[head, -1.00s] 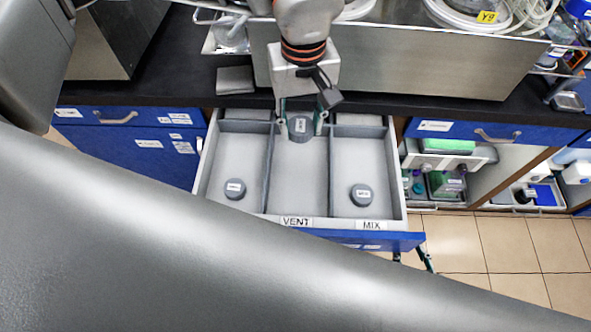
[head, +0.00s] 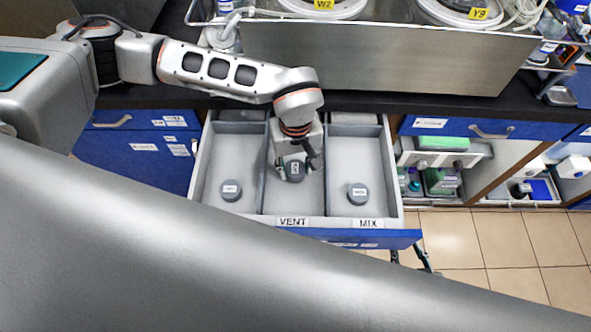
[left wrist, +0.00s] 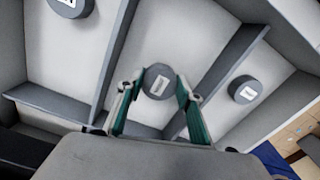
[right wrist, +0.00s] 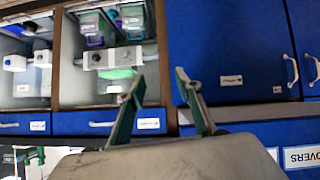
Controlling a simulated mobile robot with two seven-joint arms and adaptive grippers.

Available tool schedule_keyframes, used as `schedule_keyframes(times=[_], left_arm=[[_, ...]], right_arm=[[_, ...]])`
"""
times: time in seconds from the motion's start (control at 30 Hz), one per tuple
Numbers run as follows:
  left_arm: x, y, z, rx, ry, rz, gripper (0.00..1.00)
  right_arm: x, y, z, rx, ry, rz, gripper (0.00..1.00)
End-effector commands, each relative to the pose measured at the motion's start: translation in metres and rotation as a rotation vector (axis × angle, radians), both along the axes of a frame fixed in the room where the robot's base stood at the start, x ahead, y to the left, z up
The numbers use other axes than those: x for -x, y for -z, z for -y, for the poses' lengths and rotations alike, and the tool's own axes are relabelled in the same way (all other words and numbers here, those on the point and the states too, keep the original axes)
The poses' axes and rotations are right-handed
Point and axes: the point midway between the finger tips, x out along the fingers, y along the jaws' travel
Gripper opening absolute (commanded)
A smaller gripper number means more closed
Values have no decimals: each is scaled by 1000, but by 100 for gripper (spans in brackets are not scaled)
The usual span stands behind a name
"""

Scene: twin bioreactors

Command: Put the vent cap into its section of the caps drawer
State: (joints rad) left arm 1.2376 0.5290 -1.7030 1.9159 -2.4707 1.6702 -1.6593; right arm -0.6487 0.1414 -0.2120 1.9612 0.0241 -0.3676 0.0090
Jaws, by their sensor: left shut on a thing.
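The vent cap (head: 296,171) is a dark grey round cap with a white label. My left gripper (head: 292,166) is shut on it, inside the middle section of the open caps drawer (head: 293,201), the one labelled VENT. In the left wrist view the cap (left wrist: 158,82) sits between the two green fingers (left wrist: 160,95). I cannot tell whether the cap touches the drawer floor. My right gripper (right wrist: 164,100) is open and empty in the right wrist view, facing blue cabinet fronts.
Similar caps lie in the left section (head: 231,190) and the right section (head: 358,194), labelled MIX. Grey dividers (head: 327,165) bound the middle section. The black counter edge (head: 372,100) and a steel tray (head: 370,55) are behind. An open shelf unit (head: 440,170) stands to the right.

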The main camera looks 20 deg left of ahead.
Motion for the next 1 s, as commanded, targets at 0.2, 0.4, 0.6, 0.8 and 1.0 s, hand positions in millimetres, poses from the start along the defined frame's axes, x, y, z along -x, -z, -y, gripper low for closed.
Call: schedule_keyframes(times=[0.2, 0.4, 0.6, 0.8, 1.0], left_arm=[[0, 21, 0, 0, 1, 0, 24], [0, 21, 0, 0, 1, 0, 24], [0, 24, 0, 0, 1, 0, 52], [0, 24, 0, 0, 1, 0, 52], [0, 20, 0, 1, 1, 1, 52]], right_arm=[[0, 1, -1, -1, 1, -1, 34], [0, 1, -1, -2, 2, -1, 34], [1, 3, -1, -3, 1, -2, 34], [1, 3, -1, -3, 1, -2, 34], [0, 0, -1, -3, 2, 0, 34]])
